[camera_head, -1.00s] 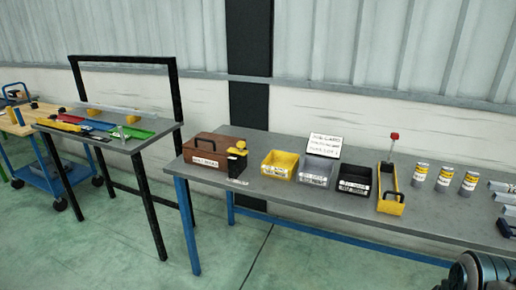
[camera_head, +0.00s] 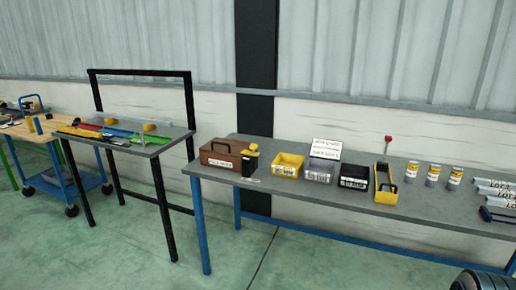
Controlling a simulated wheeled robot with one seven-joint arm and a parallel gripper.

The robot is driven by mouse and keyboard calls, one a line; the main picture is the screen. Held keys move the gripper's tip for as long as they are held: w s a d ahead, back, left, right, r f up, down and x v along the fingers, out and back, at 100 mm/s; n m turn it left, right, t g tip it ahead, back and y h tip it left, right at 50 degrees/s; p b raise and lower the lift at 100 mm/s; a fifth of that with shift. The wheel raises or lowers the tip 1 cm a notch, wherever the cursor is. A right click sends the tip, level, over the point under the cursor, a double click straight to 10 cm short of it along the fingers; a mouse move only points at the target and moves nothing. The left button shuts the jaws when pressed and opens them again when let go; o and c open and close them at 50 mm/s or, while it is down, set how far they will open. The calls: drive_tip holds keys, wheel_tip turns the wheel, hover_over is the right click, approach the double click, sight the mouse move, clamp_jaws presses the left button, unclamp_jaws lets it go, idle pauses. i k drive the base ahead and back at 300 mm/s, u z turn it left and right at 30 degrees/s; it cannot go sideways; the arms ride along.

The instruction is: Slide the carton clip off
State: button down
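A brown carton (camera_head: 219,160) with a black handle on top and a white label on its front sits at the left end of the long grey table. A yellow and black piece (camera_head: 250,159) is at the carton's right end and looks like the clip; at this size I cannot tell exactly how it grips the carton. My gripper is not in view. A dark rounded part at the bottom right corner looks like part of my arm.
The grey table (camera_head: 330,196) also bears a yellow bin (camera_head: 287,165), a grey bin (camera_head: 320,170), a black bin (camera_head: 354,176), a yellow tray (camera_head: 386,184) and several cans. A black-framed bench (camera_head: 150,146) and a blue cart (camera_head: 62,183) stand left. The floor in front is clear.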

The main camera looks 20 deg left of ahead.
sight(253, 147)
drive_tip(key=u, duration=0.9)
drive_tip(key=i, duration=0.85)
drive_tip(key=u, duration=0.85)
drive_tip(key=i, duration=1.2)
drive_tip(key=z, duration=0.6)
drive_tip(key=i, duration=0.8)
drive_tip(key=z, duration=0.55)
